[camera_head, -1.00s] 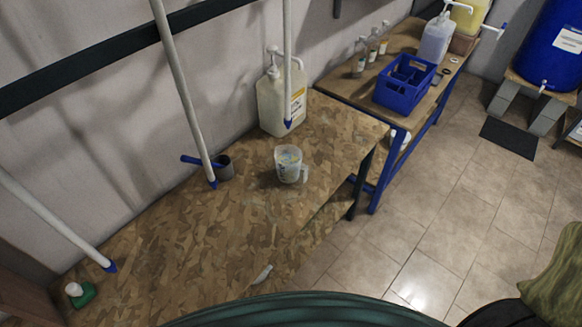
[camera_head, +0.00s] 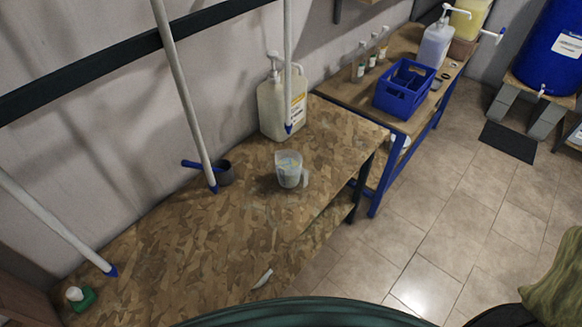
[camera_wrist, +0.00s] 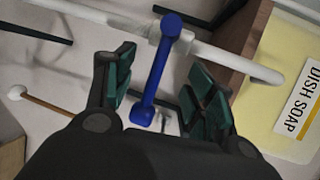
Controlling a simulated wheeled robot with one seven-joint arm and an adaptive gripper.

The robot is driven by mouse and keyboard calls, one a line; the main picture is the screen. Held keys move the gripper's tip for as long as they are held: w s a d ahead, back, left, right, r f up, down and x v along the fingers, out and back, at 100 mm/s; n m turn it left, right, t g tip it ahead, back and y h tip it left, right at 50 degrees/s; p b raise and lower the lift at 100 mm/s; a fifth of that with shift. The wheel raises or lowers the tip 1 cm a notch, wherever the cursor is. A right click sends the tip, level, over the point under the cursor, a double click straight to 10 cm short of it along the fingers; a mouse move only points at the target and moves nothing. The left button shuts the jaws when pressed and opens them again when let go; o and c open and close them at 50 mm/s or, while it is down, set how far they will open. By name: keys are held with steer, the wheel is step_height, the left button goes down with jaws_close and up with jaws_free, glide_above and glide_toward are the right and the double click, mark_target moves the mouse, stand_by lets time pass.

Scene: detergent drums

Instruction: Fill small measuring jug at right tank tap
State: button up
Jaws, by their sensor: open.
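A clear measuring jug (camera_head: 290,170) with a handle on its right stands upright on the wooden worktop. A yellow tank (camera_head: 468,20) sits at the back, with a white pipe beside it ending in a blue part (camera_head: 502,32). In the wrist view a yellow container (camera_wrist: 292,85) labelled DISH SOAP is at right, with a white pipe (camera_wrist: 220,50) across the top and a blue lever (camera_wrist: 155,72) with rounded ends. My gripper (camera_wrist: 158,80) is open with the lever showing between its fingers; I cannot tell whether they touch. My gripper is outside the head view.
The worktop (camera_head: 190,250) also holds a dark cup (camera_head: 224,173) with a blue handle and a pump canister (camera_head: 280,100). White poles hang over it. A blue crate (camera_head: 405,90) and small bottles stand on the far bench. A blue drum (camera_head: 550,55) stands at right. The tiled floor is open.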

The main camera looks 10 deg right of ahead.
steer(key=v, duration=0.4)
steer(key=shift+s+d+r+p, duration=0.15)
steer(key=shift+d+r+p, duration=0.05)
steer(key=shift+p, duration=0.2)
stand_by(0.4)
